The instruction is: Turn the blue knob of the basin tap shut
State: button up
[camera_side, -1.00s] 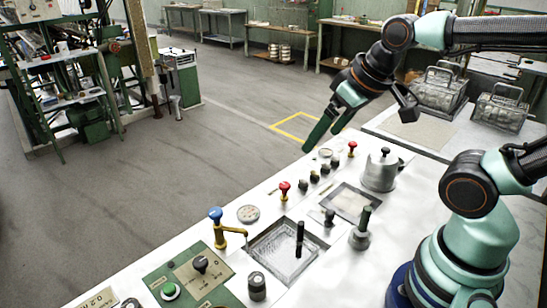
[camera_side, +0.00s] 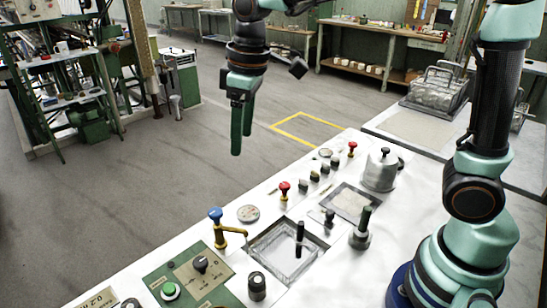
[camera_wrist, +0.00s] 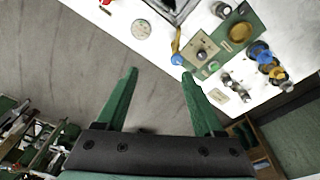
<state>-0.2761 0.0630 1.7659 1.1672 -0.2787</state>
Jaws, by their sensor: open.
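The blue knob (camera_side: 215,214) sits on top of the yellow basin tap (camera_side: 233,231), at the left edge of the square basin (camera_side: 262,240) in the side view. In the wrist view the blue knob (camera_wrist: 177,60) shows just left of the right fingertip, with the yellow tap (camera_wrist: 175,40) above it. My gripper (camera_side: 242,144) hangs with its green fingers down, empty, above and beyond the panel's far edge. It is well apart from the knob. In the wrist view the gripper (camera_wrist: 159,74) is open, its two fingers spread wide.
A red knob (camera_side: 285,187), a round disc (camera_side: 248,213) and several dark knobs stand along the white panel. A black upright handle (camera_side: 299,236) rises at the basin. A green control plate (camera_side: 178,278) lies left of it. A metal pot (camera_side: 381,171) stands at the right.

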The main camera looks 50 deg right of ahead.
aim_at(215, 211)
jog(key=w+a+f+n+g, duration=0.2)
jog(key=w+a+f+n, duration=0.15)
jog(key=a, duration=0.25)
jog(key=shift+m, duration=0.45)
jog(key=f, duration=1.2)
jog(key=shift+s+a+f, duration=0.15)
jog(key=shift+s+f, duration=0.05)
jog(key=shift+f, duration=0.15)
grip_shut()
